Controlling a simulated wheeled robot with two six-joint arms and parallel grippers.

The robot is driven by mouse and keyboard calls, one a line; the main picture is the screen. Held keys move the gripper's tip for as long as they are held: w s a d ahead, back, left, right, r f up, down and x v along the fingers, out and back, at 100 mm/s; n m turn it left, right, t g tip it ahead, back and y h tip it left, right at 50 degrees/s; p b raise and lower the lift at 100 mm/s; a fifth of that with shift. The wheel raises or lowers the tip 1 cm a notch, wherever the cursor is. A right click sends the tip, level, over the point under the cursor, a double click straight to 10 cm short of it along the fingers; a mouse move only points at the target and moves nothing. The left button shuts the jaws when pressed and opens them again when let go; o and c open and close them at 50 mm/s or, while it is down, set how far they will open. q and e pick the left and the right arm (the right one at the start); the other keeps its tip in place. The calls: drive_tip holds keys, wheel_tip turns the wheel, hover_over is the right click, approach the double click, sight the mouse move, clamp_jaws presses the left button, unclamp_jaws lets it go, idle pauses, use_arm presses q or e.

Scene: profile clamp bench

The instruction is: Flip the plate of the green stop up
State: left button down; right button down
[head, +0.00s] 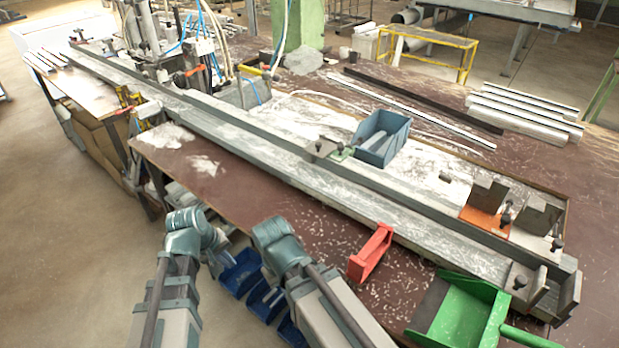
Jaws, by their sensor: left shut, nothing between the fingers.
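The green stop (342,153) sits on the long grey rail near the middle of the bench, just left of the blue bin. Only a little of its green shows. Its grey plate (322,149) appears to lie flat across the rail, with a dark knob beside it. My left gripper (217,246) is low at the bench's front edge, far from the stop, shut and empty. Its fingertips are small and partly hidden by my arm. My right arm is bent at the front edge, and its gripper is hidden from view.
An orange stop (484,222) with upright grey plates stands right along the rail. A blue bin (381,138) stands behind the rail. A red handled piece (371,252) and a green dustpan (462,312) lie in front. The bench front at left is mostly clear.

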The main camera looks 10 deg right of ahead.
sight(322, 149)
use_arm(q)
drive_tip(key=w+d+r+n+t+h, duration=0.1)
drive_tip(key=w+d+n, duration=0.2)
drive_tip(key=w+d, duration=0.1)
drive_tip(key=w+d+r+n+t+h, duration=0.1)
drive_tip(key=w+d+r+n+h, duration=0.1)
drive_tip(key=w+d+n, duration=0.1)
drive_tip(key=w+d+r+n+t+h, duration=0.1)
drive_tip(key=w+d+n+h, duration=0.1)
drive_tip(key=w+d+n, duration=0.2)
drive_tip(key=shift+w+d+r, duration=0.2)
drive_tip(key=shift+d, duration=0.2)
drive_tip(key=shift+w+d+r, duration=0.15)
drive_tip(key=shift+d+r, duration=0.05)
drive_tip(key=shift+d, duration=0.2)
drive_tip(key=w+d+r+n+t+h, duration=0.3)
drive_tip(key=w+d+r+n, duration=0.4)
drive_tip(key=d+n, duration=0.2)
drive_tip(key=shift+w+d+r+n+h, duration=0.2)
drive_tip(key=shift+r+n+h, duration=0.1)
drive_tip(key=shift+n, duration=0.9)
use_arm(e)
drive_tip(key=shift+f, duration=0.65)
use_arm(q)
drive_tip(key=shift+f, duration=0.1)
use_arm(e)
drive_tip(key=shift+f, duration=0.1)
